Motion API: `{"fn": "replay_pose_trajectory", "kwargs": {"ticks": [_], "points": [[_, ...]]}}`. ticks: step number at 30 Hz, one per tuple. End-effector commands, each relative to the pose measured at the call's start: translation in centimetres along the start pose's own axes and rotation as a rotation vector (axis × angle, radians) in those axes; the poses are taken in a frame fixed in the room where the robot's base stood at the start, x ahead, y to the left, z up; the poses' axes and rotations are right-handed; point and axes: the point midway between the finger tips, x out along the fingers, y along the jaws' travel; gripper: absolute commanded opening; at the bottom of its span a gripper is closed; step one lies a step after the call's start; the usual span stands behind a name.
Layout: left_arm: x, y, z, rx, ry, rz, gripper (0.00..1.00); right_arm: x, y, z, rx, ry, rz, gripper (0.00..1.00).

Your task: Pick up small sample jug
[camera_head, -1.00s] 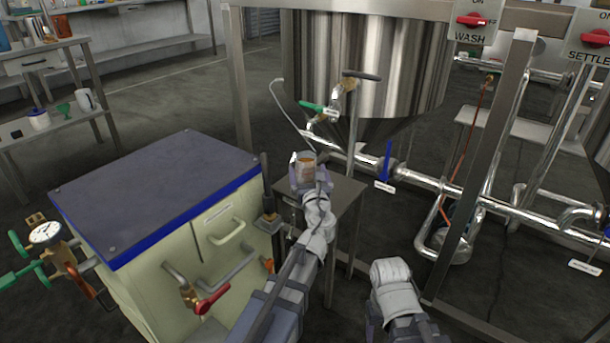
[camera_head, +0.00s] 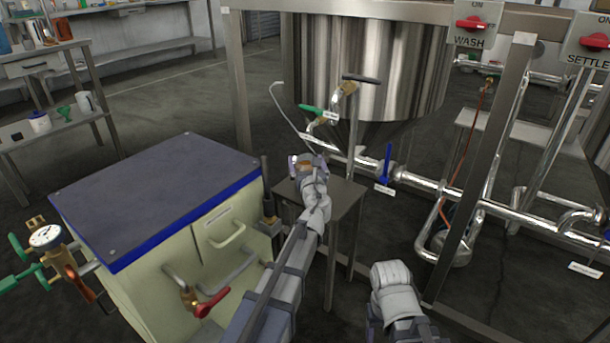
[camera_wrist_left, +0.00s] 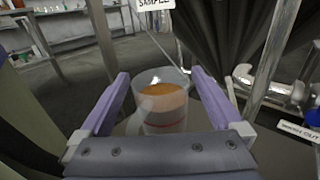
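The small sample jug (camera_wrist_left: 162,110) is a clear cup with an orange-brown layer near its top and a red line lower down. It stands upright on a small metal stand (camera_head: 347,195) below the tank's outlet. My left gripper (camera_wrist_left: 162,76) is open, with one purple finger on each side of the jug; narrow gaps show beside it. In the head view my left gripper (camera_head: 307,162) hides most of the jug, and only a brownish part shows. My right arm shows at the bottom, but its gripper is not visible.
A steel cone-bottom tank (camera_head: 370,65) with a green-handled valve (camera_head: 318,112) is above and behind the stand. A cream cabinet with a dark top (camera_head: 160,190) stands to the left. Pipes with a blue handle (camera_head: 387,163) run to the right, behind a steel post (camera_head: 480,170).

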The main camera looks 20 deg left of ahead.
Motion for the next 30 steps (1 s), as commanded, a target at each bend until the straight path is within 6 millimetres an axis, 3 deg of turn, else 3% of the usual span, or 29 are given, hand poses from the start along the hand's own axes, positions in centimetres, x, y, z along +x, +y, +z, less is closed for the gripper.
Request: {"fn": "replay_pose_trajectory", "kwargs": {"ticks": [2,26,30], "points": [[-0.02,-0.01,0.0,0.0,0.0,0.0,0.91,0.0,0.0,0.0,0.0,0.0,0.0,0.65],[-0.04,-0.01,0.01,0.0,0.0,0.0,0.01,-0.01,0.0,0.0,0.0,0.0,0.0,0.65],[-0.04,-0.01,0.01,0.0,0.0,0.0,0.0,-0.01,0.0,0.0,0.0,0.0,0.0,0.65]]}}
